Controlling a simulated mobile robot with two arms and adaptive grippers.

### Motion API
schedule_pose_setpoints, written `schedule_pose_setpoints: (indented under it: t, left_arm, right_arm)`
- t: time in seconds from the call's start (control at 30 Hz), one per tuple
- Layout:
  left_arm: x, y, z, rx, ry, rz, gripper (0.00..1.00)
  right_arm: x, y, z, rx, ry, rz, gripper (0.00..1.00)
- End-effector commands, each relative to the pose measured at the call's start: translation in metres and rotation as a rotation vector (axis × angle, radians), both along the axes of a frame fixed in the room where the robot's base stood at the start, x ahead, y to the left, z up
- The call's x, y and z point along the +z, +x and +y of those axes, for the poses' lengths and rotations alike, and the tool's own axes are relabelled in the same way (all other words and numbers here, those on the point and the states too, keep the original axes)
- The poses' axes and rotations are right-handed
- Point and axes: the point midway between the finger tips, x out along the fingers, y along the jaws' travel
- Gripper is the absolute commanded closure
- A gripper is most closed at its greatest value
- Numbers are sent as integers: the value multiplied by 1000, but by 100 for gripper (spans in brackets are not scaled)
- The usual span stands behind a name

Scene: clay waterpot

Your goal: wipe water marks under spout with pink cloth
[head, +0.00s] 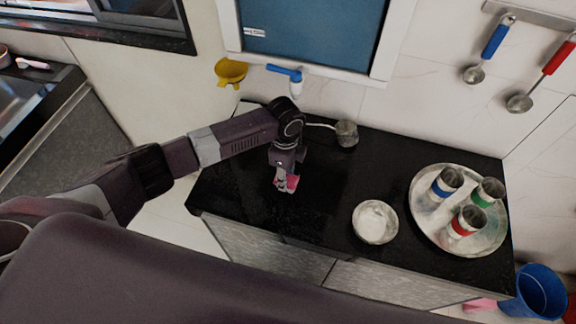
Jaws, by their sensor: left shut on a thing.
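My left gripper (285,180) points down over the black countertop (320,210), left of its middle. It is shut on the pink cloth (292,183), and a small part of the cloth shows at the fingertips. The cloth is at or close to the counter surface; I cannot tell if it touches. A blue tap (285,72) with a white lower part is on the wall behind my left arm. No clay pot shows clearly. Water marks cannot be made out for certain on the dark, glossy surface. My right gripper is not in view.
A small bowl (375,222) with white contents stands right of the gripper. A round metal tray (424,220) holds metal cups with coloured bands. A small grey cup (346,134) stands at the back edge. A blue bucket (535,292) is on the floor at right.

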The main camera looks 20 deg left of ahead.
Motion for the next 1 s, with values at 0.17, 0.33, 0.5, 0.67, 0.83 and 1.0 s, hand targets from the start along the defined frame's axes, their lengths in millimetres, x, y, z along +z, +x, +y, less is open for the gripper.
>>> schedule_pose_setpoints:
  t: [0.17,0.33,0.5,0.67,0.83,1.0]
  left_arm:
    - [-1,-22,2,0,7,20,88]
    - [-3,-28,3,0,6,17,88]
    - [-2,-32,3,0,7,16,88]
    - [1,-45,4,0,6,19,88]
    - [2,-60,4,-2,6,19,88]
    - [0,-65,5,0,5,14,88]
  right_arm:
    - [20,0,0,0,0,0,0]
    - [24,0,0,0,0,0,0]
    - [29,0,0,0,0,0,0]
    - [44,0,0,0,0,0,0]
    - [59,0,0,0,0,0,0]
    - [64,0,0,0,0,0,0]
